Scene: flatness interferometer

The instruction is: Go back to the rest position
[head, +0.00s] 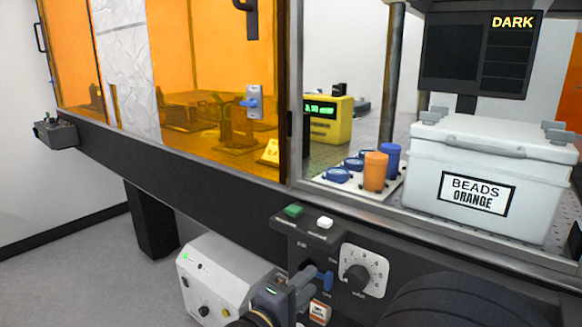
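My gripper (309,281) shows at the bottom centre, in front of the dark control panel (300,248). Its two grey fingers point right and appear parted, with a gap between them. A blue lever (325,281) on the panel is just beyond the fingertips; I cannot tell if they touch it. I see nothing held. My dark wrist is at the lower edge, overlapping the right side of a light grey box.
The light grey box (222,275) with knobs stands below the bench edge (190,162). The panel carries a numbered dial (357,277), a green button (293,210) and a white button (324,222). A white "BEADS ORANGE" case (530,180) stands on the bench. Floor at left is clear.

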